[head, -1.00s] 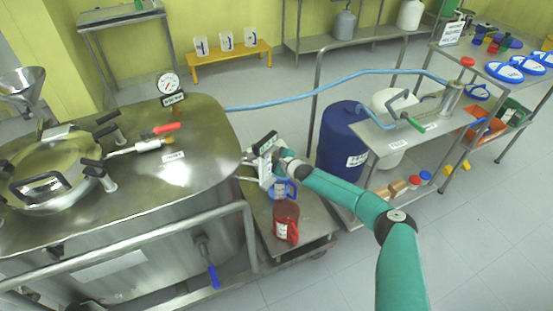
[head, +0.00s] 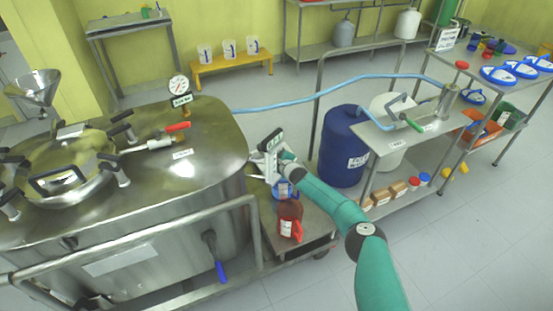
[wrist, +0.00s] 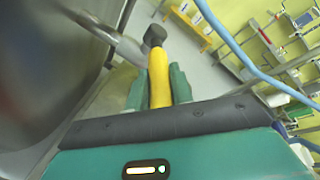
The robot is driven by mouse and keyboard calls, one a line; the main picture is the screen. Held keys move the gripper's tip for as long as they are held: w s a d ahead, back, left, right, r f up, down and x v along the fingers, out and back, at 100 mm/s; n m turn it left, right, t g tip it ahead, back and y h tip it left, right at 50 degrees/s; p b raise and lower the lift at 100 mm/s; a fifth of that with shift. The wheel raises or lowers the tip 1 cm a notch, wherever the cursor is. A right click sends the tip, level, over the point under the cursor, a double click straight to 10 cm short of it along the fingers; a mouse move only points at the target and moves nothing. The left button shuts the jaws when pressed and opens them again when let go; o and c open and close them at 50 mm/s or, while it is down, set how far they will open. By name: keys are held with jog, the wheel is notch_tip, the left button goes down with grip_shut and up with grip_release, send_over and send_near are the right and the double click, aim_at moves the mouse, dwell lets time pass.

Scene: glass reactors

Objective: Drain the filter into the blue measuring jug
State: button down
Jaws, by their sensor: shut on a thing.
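In the wrist view my gripper (wrist: 158,82) is shut on a yellow lever handle (wrist: 157,68) with a dark end, beside a grey metal pipe. In the head view my gripper (head: 284,158) is at the right side of the large steel vessel (head: 110,255); its fingers are hidden there. The blue measuring jug (head: 282,190) stands just below my gripper on a low steel trolley, partly covered by my arm. Whether it holds liquid cannot be seen. I cannot tell which part is the filter's outlet.
A red jug (head: 289,218) stands in front of the blue one. A blue-handled valve (head: 215,255) hangs on the vessel's front, behind a rail (head: 130,237). A light blue hose (head: 320,95) crosses to a steel bench with a blue drum (head: 343,148).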

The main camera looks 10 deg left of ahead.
jog(key=shift+r, duration=0.15)
jog(key=c, duration=1.6)
grip_release()
jog(key=shift+o, duration=0.4)
jog(key=shift+w, duration=0.15)
jog(key=shift+f, duration=0.2)
